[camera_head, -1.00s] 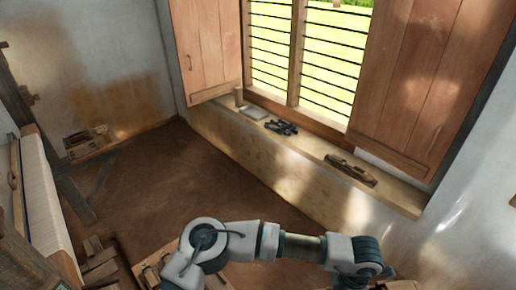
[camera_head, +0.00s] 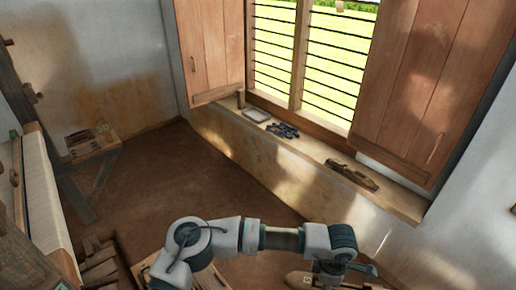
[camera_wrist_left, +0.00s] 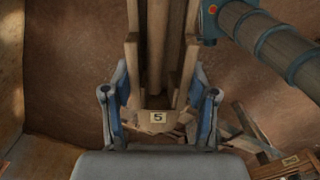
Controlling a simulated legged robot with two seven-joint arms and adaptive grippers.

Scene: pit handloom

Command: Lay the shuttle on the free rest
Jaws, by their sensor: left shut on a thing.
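The wooden shuttle (camera_head: 297,278) shows at the bottom right of the head view, with one end pointing left; the frame's lower edge cuts off part of the view there. My left gripper (camera_head: 334,276) is shut on it. In the left wrist view, the two blue fingers of my left gripper (camera_wrist_left: 161,108) sit on either side of the shuttle (camera_wrist_left: 188,62). The shuttle has a hollow middle and a small tag reading 5. I cannot tell which piece is the free rest. My right gripper is not in view.
The window sill (camera_head: 310,162) holds a long wooden tool (camera_head: 352,177), dark metal pieces (camera_head: 283,130) and a pale tray (camera_head: 257,115). A loom beam with white cloth (camera_head: 47,200) stands at left. Wooden slats (camera_head: 100,268) lie low at left.

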